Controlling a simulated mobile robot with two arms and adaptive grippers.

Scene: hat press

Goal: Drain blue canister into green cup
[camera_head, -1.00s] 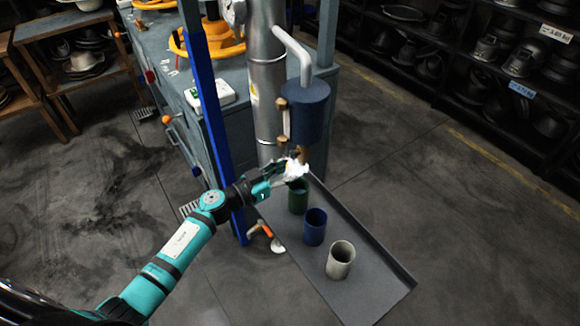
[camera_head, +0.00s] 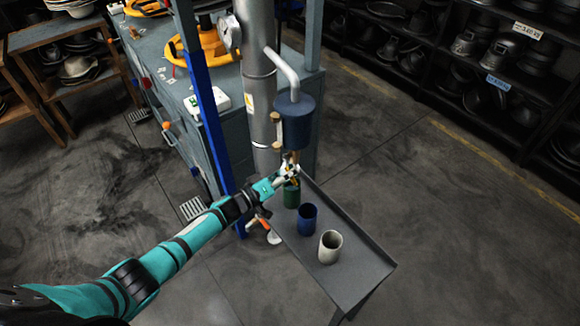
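The blue canister (camera_head: 294,121) hangs beside the vertical metal pipe, fed by a bent grey pipe from above. A brass-coloured outlet shows under it. The green cup (camera_head: 291,197) stands on the grey tray shelf below the outlet, its top partly hidden by my gripper. My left gripper (camera_head: 290,171) is at the outlet, just under the canister and above the green cup. Its fingers overlap the outlet, and I cannot tell whether they are closed on it. No liquid stream is visible. My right gripper is not in view.
A blue cup (camera_head: 307,219) and a pale cup (camera_head: 329,247) stand in line on the tray (camera_head: 362,270), nearer me. A blue post (camera_head: 209,110) rises left of the pipe. Hat shelves (camera_head: 500,60) line the back right. Open floor lies right of the tray.

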